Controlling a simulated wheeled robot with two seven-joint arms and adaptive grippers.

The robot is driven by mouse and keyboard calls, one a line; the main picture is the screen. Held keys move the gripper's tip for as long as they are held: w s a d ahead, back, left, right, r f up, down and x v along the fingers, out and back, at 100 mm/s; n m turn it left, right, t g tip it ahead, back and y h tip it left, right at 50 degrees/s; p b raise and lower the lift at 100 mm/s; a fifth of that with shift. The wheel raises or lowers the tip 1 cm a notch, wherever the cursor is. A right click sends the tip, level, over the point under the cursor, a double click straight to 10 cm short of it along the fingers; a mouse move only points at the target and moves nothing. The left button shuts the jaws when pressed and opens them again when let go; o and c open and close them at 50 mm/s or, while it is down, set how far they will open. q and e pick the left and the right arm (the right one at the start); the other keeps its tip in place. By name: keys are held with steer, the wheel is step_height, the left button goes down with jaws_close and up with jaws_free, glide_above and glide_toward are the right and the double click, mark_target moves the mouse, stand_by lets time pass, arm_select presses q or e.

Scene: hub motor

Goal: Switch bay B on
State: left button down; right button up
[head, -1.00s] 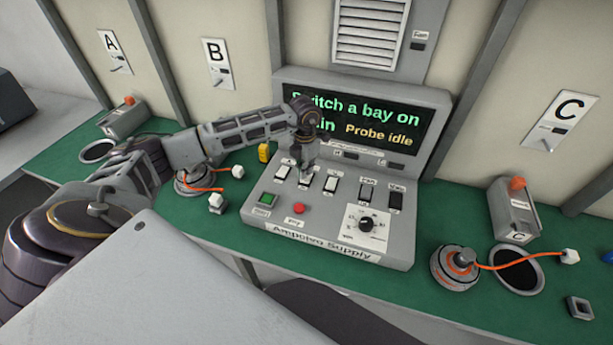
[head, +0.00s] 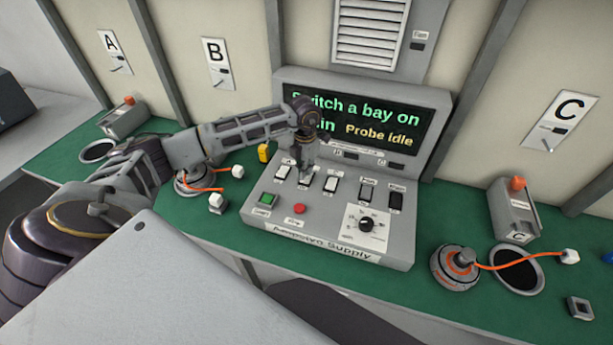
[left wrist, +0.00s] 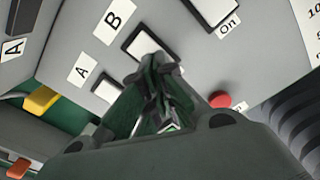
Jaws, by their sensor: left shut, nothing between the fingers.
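The grey Ampcorp Supply console (head: 285,225) stands on the green bench, with a row of rocker switches on its sloping panel. The bay B switch (left wrist: 143,42), white in a dark frame, is beside the B label (left wrist: 115,16) in the left wrist view. My left gripper (head: 305,168) comes down over this switch in the head view. It is shut and empty. In the left wrist view its fingertips (left wrist: 158,68) overlap the switch's near edge; I cannot tell whether they touch it. The screen (head: 352,115) reads "Switch a bay on" and "Probe idle". My right gripper is out of view.
The A switch (head: 282,173) and another white switch (head: 330,184) flank the B switch closely. A green button (head: 268,199), a red button (head: 299,209) and a black dial (head: 367,224) sit lower. An orange-cabled puck (head: 456,268) lies right of the console.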

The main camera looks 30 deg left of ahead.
arm_select(q)
steer(key=shift+f+b, duration=0.3)
steer(key=shift+f, duration=0.15)
stand_by(0.4)
steer(key=shift+f+b, duration=0.6)
steer(key=shift+f, duration=0.25)
stand_by(1.1)
steer(key=shift+r+p, duration=0.4)
steer(key=shift+r, duration=0.2)
steer(key=shift+r+p, duration=1.5)
steer(key=shift+r, duration=1.45)
